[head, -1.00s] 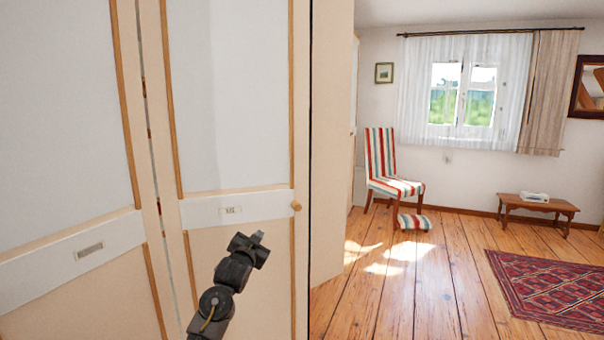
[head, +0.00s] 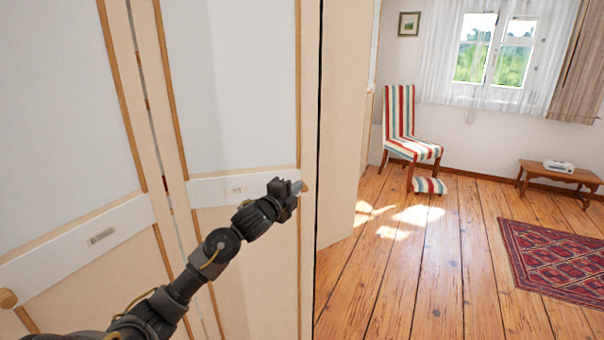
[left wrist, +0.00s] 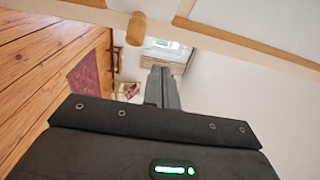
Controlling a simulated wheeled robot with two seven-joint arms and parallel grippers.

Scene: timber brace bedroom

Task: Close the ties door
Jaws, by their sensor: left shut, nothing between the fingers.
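A cream wardrobe door (head: 247,90) with wood trim and a white middle band fills the centre-left of the head view. A small label (head: 237,190) on its band is too blurred to read, so I cannot confirm it is the ties door. Its round wooden knob (head: 305,186) is at the right edge and also shows in the left wrist view (left wrist: 136,28). My left gripper (head: 296,187) is shut and empty, its tips beside the knob in the head view; contact is unclear. It also shows in the left wrist view (left wrist: 163,88). My right gripper is out of view.
Another wardrobe door (head: 65,120) with a label and knob stands left. A plain cream panel (head: 343,130) is just right of the knobbed door, past a dark gap. A striped chair (head: 402,125), small bench (head: 558,175) and red rug (head: 560,262) stand beyond on open wooden floor.

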